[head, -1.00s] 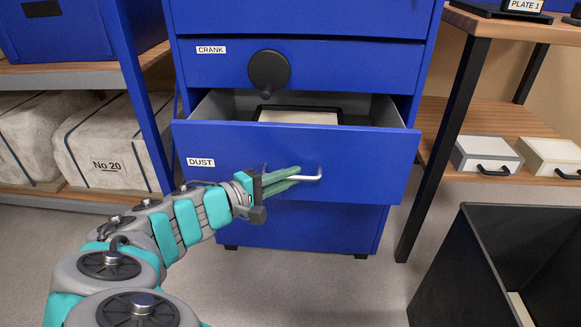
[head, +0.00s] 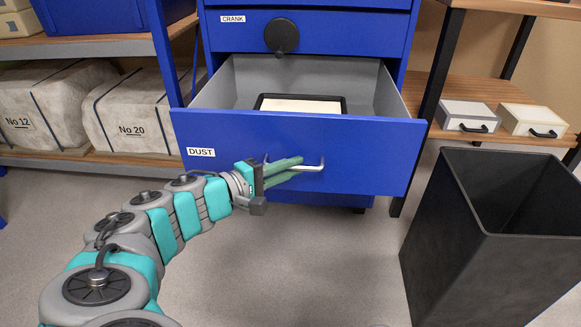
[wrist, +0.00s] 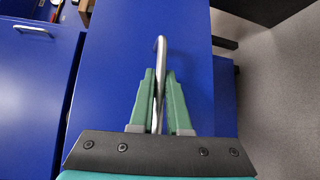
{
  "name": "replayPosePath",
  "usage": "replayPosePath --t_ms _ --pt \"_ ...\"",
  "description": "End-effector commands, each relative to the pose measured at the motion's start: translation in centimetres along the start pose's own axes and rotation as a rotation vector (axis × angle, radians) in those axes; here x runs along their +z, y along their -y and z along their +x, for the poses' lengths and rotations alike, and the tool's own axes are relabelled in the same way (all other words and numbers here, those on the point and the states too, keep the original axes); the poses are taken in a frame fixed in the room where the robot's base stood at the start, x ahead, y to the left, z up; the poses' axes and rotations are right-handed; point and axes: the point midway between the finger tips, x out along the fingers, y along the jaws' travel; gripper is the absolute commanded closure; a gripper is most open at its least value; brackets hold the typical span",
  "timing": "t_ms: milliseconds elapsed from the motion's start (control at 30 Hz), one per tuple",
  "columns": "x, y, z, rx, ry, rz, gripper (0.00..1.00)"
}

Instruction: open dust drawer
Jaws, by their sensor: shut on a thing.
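The blue dust drawer (head: 350,165), labelled DUST, is pulled well out of the blue cabinet (head: 345,22) in the head view. Its grey inside shows, with a black-rimmed tray (head: 300,104) holding something pale. My gripper (head: 290,171) is at the drawer's front with its green fingers shut on the silver bar handle (head: 315,167). In the wrist view the handle (wrist: 159,75) runs between the two fingers, against the blue front. The handle's left part is partly hidden by the fingers in the head view.
A tall black open bin (head: 450,235) stands on the floor at the right, close to the drawer. Shelves with wrapped blocks (head: 130,115) are at the left. Small boxes (head: 467,117) sit on a wooden shelf at the right. Grey floor in front is clear.

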Motion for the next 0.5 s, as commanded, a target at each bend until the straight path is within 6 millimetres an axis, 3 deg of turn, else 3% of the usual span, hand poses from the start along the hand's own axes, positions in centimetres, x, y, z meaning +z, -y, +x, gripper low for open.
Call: replayPosePath --t_ms 367,400,500 --pt "-0.02 0.07 0.01 -0.001 0.000 -0.001 1.00" --pt "-0.02 0.07 0.01 -0.001 0.000 -0.001 0.83" --pt "-0.02 0.06 0.01 -0.001 0.000 0.000 0.72"
